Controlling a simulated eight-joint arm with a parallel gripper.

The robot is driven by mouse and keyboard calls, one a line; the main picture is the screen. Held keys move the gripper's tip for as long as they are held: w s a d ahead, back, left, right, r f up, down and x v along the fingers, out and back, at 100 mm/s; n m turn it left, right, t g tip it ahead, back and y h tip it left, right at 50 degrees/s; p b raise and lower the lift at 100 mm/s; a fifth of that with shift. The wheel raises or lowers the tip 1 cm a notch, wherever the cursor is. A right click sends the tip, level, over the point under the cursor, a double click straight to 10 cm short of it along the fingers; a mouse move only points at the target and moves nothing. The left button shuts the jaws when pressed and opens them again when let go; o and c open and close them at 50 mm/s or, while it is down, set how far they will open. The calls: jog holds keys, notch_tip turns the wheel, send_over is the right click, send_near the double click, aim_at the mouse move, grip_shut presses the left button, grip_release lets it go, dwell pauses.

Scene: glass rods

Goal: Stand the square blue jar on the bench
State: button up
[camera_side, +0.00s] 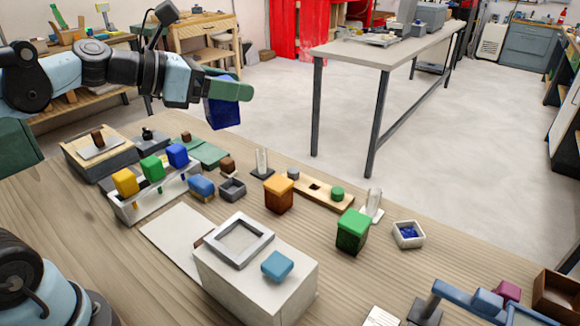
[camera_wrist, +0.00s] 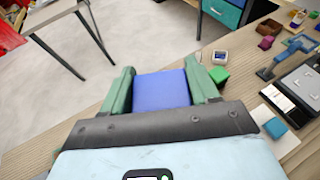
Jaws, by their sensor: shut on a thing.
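The square blue jar (camera_side: 223,112) is in my gripper (camera_side: 236,90), held in the air above the far edge of the bench (camera_side: 400,280). In the side view the green fingers cover its upper part. In the wrist view the blue jar (camera_wrist: 162,90) sits between the two green fingers of my gripper (camera_wrist: 161,86), one on each side. The jar is clear of the bench and looks slightly tilted in the side view. Its underside is hidden.
An orange jar (camera_side: 279,196) and a green jar (camera_side: 352,232) stand on the bench. A rack with coloured stoppers (camera_side: 150,192) is at the left. A white block with a square frame (camera_side: 255,275) is in front. Bare bench lies at front left.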

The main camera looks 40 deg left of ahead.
jog(key=shift+w+a+r+n+t+y, duration=0.15)
jog(key=shift+w+a+n+y, duration=0.15)
jog(key=shift+a, duration=0.25)
jog(key=shift+w+a+r+n+t+y, duration=0.2)
jog(key=shift+a+n+y, duration=0.1)
jog(key=shift+a, duration=0.25)
jog(key=s+d+f+m+g+h, duration=0.2)
jog(key=s+d+m+g+h, duration=0.2)
jog(key=s+d, duration=0.6)
jog(key=s+d+f+m+g+h, duration=0.2)
jog(key=s+d+m+g+h, duration=0.3)
jog(key=s+d+m+g, duration=0.4)
jog(key=shift+s+d+f+m+h, duration=0.35)
jog(key=shift+s+m, duration=0.35)
jog(key=shift+s, duration=0.25)
jog(key=shift+g, duration=0.25)
jog(key=shift+w+a+f, duration=1)
jog(key=shift+w+f, duration=0.65)
jog(key=shift+f, duration=0.1)
jog(key=shift+w+a+f, duration=1)
jog(key=shift+w+f, duration=0.7)
jog(key=shift+f, duration=0.05)
jog(key=shift+w+a+f, duration=1)
jog(key=shift+w+f, duration=0.65)
jog(key=shift+f, duration=0.1)
jog(key=shift+f, duration=0.15)
jog(key=o, duration=1.2)
